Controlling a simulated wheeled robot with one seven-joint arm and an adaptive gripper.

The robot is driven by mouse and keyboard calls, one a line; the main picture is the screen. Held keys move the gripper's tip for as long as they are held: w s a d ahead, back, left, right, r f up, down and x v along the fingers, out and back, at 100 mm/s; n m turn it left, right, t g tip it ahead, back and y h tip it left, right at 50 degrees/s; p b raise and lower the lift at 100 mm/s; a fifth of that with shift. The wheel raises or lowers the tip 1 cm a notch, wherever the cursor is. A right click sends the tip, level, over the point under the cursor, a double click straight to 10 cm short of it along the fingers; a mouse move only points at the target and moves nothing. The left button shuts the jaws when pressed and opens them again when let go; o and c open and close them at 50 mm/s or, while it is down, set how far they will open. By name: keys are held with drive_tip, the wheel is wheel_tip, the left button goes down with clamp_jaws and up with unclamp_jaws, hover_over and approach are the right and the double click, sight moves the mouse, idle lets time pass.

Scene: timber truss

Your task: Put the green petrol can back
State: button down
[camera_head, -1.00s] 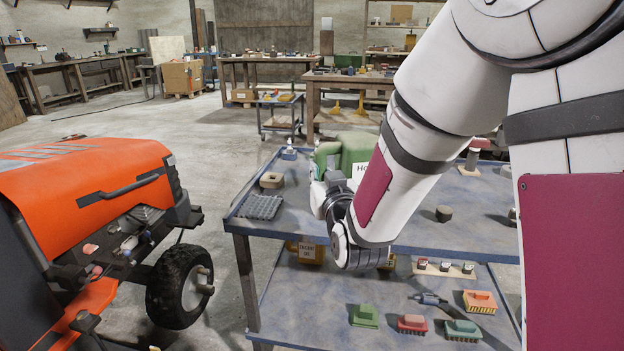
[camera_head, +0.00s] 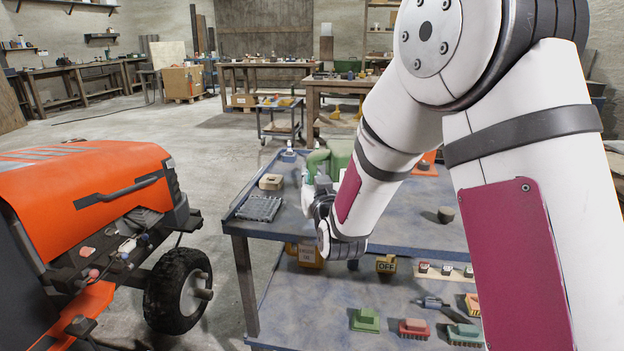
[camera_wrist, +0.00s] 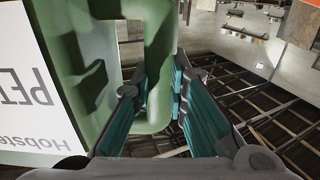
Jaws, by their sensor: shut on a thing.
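The green petrol can (camera_head: 317,160) shows partly in the head view above the back of the blue table's top, with my arm hiding most of it. In the wrist view the can (camera_wrist: 95,75) fills the left side. It has a white label with upside-down lettering, partly cut off. My gripper (camera_wrist: 163,85) has its two teal-padded fingers on either side of the can's handle and is shut on it. In the head view my gripper (camera_head: 318,190) is mostly hidden by its own wrist. I cannot tell whether the can touches the table.
The blue two-level table (camera_head: 290,222) carries a grey ridged mat (camera_head: 259,208), a tan block (camera_head: 271,182) and a dark round piece (camera_head: 446,214). Brushes and an engine oil can (camera_head: 308,254) sit on its lower shelf. An orange tractor (camera_head: 95,195) stands at left.

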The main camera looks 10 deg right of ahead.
drive_tip(key=c, duration=1.9)
unclamp_jaws()
drive_tip(key=shift+f, duration=0.15)
drive_tip(key=shift+c, duration=0.2)
drive_tip(key=o, duration=0.4)
drive_tip(key=shift+c, duration=0.2)
drive_tip(key=shift+r, duration=0.2)
drive_tip(key=s+p, duration=0.8)
drive_tip(key=s, duration=0.4)
drive_tip(key=shift+d, duration=0.45)
